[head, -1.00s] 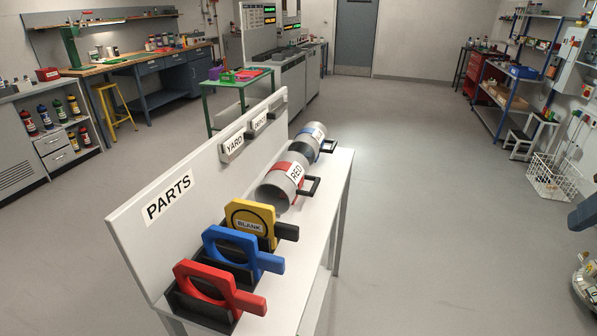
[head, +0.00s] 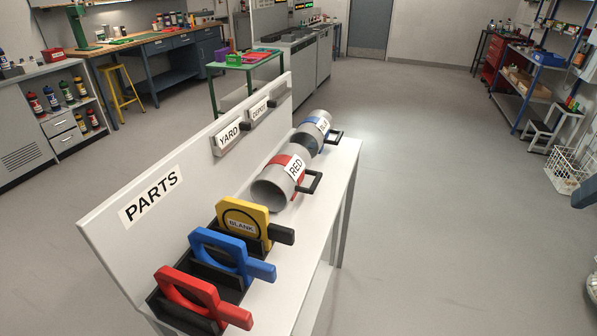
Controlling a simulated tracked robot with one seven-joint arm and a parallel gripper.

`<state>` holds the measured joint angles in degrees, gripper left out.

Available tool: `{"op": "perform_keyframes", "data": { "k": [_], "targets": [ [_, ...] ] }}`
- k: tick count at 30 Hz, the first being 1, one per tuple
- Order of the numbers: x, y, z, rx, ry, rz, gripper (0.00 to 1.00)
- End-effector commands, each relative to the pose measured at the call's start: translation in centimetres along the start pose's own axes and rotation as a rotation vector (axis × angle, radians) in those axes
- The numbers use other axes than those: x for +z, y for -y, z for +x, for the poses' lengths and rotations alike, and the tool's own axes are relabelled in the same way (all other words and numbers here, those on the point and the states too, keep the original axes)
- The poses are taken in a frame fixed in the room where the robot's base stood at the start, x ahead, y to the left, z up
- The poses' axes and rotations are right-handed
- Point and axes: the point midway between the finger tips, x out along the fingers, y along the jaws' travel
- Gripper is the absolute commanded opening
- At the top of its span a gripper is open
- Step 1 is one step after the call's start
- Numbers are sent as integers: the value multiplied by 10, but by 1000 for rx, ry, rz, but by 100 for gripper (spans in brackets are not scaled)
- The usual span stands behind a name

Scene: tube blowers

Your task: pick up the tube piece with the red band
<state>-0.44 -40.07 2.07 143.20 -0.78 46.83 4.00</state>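The tube piece with the red band (head: 271,187) lies on its side on the white parts bench (head: 296,236). It is a grey cylinder with a white RED label and a black handle (head: 310,182) sticking out to the right. Its open end faces toward me. A second grey tube piece with a blue band (head: 313,124) lies just behind it, with its own black handle on the right. My gripper is not in view.
Red (head: 188,296), blue (head: 229,255) and yellow BLANK plates (head: 242,221) stand in black holders at the bench's near end. A back panel (head: 104,223) marked PARTS runs along its left side. The floor to the right (head: 440,200) is clear.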

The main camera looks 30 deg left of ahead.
Motion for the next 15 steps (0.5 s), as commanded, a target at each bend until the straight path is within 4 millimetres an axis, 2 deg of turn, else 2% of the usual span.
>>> {"op": "perform_keyframes", "data": {
  "k": [8,15],
  "targets": [
    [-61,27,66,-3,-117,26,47],
    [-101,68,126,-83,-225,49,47]
  ]
}}
